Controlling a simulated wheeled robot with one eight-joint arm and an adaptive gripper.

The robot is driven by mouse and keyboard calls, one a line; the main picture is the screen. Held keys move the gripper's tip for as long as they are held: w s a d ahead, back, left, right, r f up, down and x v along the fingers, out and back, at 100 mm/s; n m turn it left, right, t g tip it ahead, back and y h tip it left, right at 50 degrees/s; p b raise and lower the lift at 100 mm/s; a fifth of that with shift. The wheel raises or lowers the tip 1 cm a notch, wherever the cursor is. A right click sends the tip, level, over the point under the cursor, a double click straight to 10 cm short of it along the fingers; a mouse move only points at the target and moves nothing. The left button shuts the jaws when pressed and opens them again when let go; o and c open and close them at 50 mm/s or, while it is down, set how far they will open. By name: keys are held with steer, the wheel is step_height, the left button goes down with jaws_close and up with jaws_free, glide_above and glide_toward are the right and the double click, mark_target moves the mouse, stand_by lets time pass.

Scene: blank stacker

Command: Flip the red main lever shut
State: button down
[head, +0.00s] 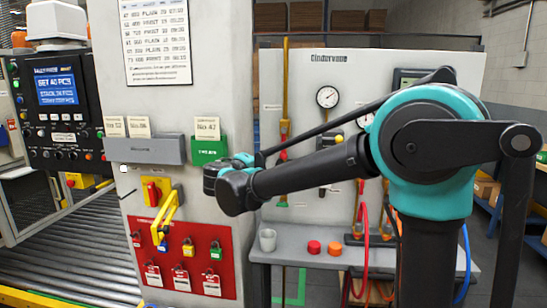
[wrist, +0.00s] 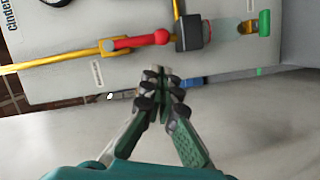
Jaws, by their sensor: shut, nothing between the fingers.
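The red lever (wrist: 140,41) shows in the wrist view on the grey panel. It lies in line with the yellow pipe (wrist: 50,58), between a yellow fitting and a black block (wrist: 189,32). In the head view a small red part (head: 283,156) shows on the same vertical pipe, just above my arm, which hides some of the fittings there. My gripper (wrist: 158,73) is shut and empty in the wrist view. Its tips appear below the lever in that picture, apart from it. In the head view my fingers are hidden behind my wrist.
The Cindervane panel (head: 335,80) has gauges (head: 327,97) and stands behind a grey bench with a cup (head: 267,240) and red and orange knobs. A column at left carries a red lockout board (head: 176,255) with padlocks and a red-yellow switch (head: 152,191).

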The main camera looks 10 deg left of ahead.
steer(key=x, duration=1)
steer(key=shift+d+f+n, duration=0.2)
steer(key=shift+d+n, duration=0.4)
steer(key=shift+d, duration=0.05)
steer(key=d+r+n+t+y, duration=0.1)
steer(key=d+r+n+t, duration=0.1)
steer(key=d+n, duration=0.3)
steer(key=d+r+n+t+y, duration=0.1)
steer(key=d+r+n+t, duration=0.2)
steer(key=n, duration=1.1)
steer(key=shift+s+d+r, duration=0.25)
steer(key=shift+d+r, duration=0.55)
steer(key=shift+d, duration=0.7)
steer(key=shift+y, duration=0.3)
